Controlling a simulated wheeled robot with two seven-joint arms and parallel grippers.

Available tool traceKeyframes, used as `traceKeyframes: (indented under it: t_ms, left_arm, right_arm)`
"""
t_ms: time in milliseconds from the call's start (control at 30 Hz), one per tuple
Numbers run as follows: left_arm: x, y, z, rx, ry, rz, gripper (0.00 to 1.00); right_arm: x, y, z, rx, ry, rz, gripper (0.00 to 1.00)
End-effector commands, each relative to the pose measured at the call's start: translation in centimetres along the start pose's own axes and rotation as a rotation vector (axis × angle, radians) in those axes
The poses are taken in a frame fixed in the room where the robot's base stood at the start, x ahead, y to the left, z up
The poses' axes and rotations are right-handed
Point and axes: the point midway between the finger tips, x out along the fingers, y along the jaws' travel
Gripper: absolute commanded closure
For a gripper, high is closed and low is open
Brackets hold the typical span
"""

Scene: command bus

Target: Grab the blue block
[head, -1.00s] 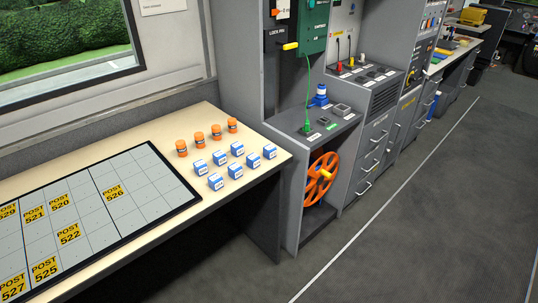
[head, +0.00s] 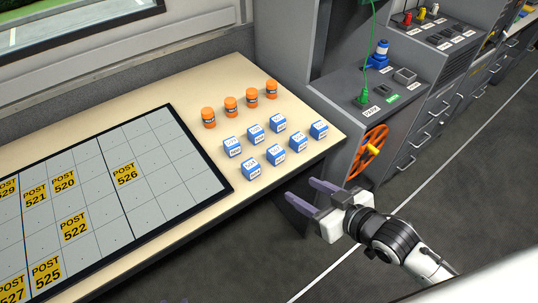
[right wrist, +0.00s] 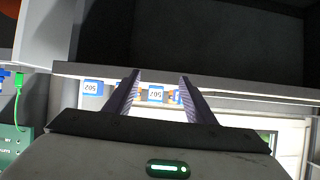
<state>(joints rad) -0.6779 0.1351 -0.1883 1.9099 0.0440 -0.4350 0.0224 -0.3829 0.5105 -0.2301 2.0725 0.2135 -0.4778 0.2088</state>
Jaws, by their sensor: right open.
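Several blue blocks (head: 275,155) with white labelled tops stand in two rows on the pale table, near its right end. The block nearest that end (head: 319,130) is closest to the grey cabinet. My right gripper (head: 300,190) is open and empty, just off the table's front edge, its fingers pointing toward the blocks and apart from them. In the right wrist view, a blue block (right wrist: 155,95) shows between the two fingers (right wrist: 158,76), beyond them, and another (right wrist: 92,87) lies left of them. Small purple tips at the head view's bottom edge may be my left gripper.
Orange canisters (head: 231,104) stand behind the blocks. A grid board (head: 176,165) with yellow POST tags covers the table's left part. A grey cabinet (head: 345,88) with an orange wheel (head: 371,150) stands right of the table. The floor at right is clear.

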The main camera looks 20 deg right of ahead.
Motion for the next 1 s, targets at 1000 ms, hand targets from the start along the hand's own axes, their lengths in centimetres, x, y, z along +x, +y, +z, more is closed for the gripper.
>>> traceKeyframes:
  t_ms: [1000]
  left_arm:
    - [0.8,0.2,1.5,-0.002,-0.010,0.004,0.69]
  right_arm:
    - [10.0,-0.1,-8.3,-0.060,0.100,-0.049,0.50]
